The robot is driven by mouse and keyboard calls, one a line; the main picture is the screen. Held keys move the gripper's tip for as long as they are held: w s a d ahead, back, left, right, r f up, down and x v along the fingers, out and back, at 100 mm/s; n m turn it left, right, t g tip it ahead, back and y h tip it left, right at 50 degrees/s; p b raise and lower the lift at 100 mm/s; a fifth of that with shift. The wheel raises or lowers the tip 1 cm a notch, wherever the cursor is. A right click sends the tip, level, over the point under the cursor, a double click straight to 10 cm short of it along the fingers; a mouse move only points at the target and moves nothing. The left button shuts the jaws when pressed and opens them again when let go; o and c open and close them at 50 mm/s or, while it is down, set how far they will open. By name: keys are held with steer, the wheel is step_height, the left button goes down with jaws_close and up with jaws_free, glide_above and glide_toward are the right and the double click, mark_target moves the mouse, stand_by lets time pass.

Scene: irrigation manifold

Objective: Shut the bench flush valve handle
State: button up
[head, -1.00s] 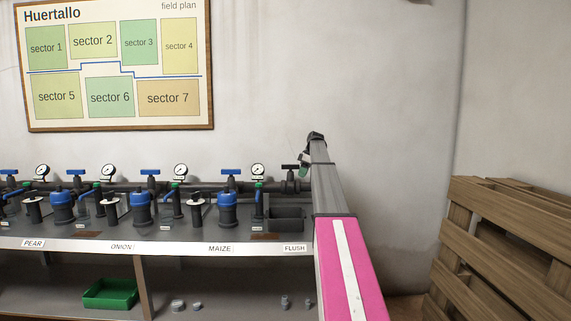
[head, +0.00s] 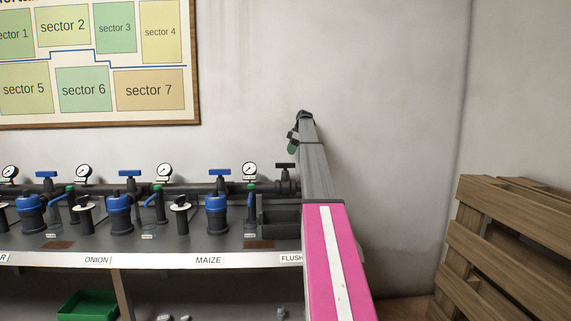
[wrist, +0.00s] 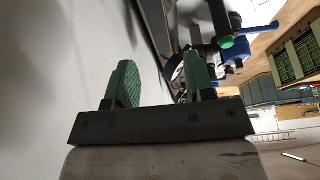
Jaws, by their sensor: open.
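The flush valve handle (head: 285,166) is a small dark T-shaped bar on the pipe's right end, above the FLUSH label (head: 291,258). It lies level, roughly along the pipe as seen from here. My gripper (head: 292,143) has green fingers and shows small at the far end of my arm, just above the handle in the picture; I cannot tell the gap in depth. In the wrist view my gripper (wrist: 160,78) is open with nothing between its fingers. I cannot make out the flush handle clearly in the wrist view.
Several blue-handled valves, blue filters (head: 217,212) and gauges (head: 249,169) line the bench left of the flush valve. A dark tray (head: 279,222) sits below it, partly behind my arm. A plain wall (head: 400,130) stands behind. Wooden pallets (head: 510,250) stand at right.

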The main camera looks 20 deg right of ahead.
mark_target(285, 169)
steer(key=x, duration=0.7)
steer(key=shift+a+f, duration=0.1)
steer(key=shift+c, duration=0.3)
jaws_close()
